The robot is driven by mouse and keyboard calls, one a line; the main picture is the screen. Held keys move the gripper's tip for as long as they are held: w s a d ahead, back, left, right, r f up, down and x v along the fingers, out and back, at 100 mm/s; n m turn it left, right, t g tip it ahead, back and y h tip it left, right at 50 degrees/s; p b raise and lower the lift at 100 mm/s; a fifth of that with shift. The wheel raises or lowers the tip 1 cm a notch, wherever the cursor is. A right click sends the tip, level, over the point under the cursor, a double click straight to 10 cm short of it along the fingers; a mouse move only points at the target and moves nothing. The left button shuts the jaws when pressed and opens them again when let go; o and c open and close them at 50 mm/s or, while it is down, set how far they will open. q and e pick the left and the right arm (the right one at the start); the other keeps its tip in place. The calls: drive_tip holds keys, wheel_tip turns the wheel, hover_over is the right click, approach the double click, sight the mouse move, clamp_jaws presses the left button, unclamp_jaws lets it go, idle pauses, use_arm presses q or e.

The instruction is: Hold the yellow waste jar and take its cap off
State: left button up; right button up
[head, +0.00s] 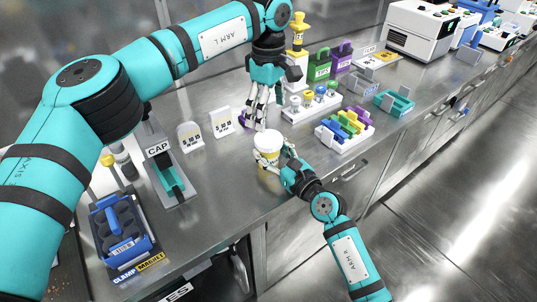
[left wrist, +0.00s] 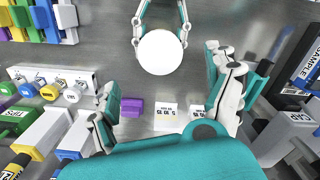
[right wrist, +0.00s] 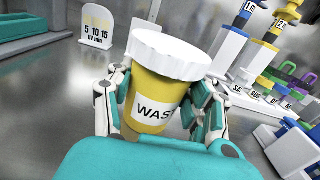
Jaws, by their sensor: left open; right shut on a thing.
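The yellow waste jar (right wrist: 155,95) wears a ribbed white cap (right wrist: 168,52) and a label reading "WAS". My right gripper (head: 277,160) is shut around the jar's yellow body from the front; its fingers hide part of the sides. I cannot tell whether the jar's base touches the counter. In the left wrist view the cap (left wrist: 160,52) shows from above as a plain white disc. My left gripper (head: 260,108) is open and empty, pointing down behind the jar and apart from it. In the left wrist view its fingers (left wrist: 163,88) are spread wide.
A teal holder marked CAP (head: 172,178) stands left of the jar. Two white number cards (head: 222,122) stand behind it. A rack of colored blocks (head: 345,128) and a white rack of small vials (head: 312,102) stand to the right. The counter in front is bare.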

sight(269, 138)
clamp_jaws()
use_arm(q)
drive_tip(key=shift+f, duration=4)
drive_tip(key=shift+c, duration=0.4)
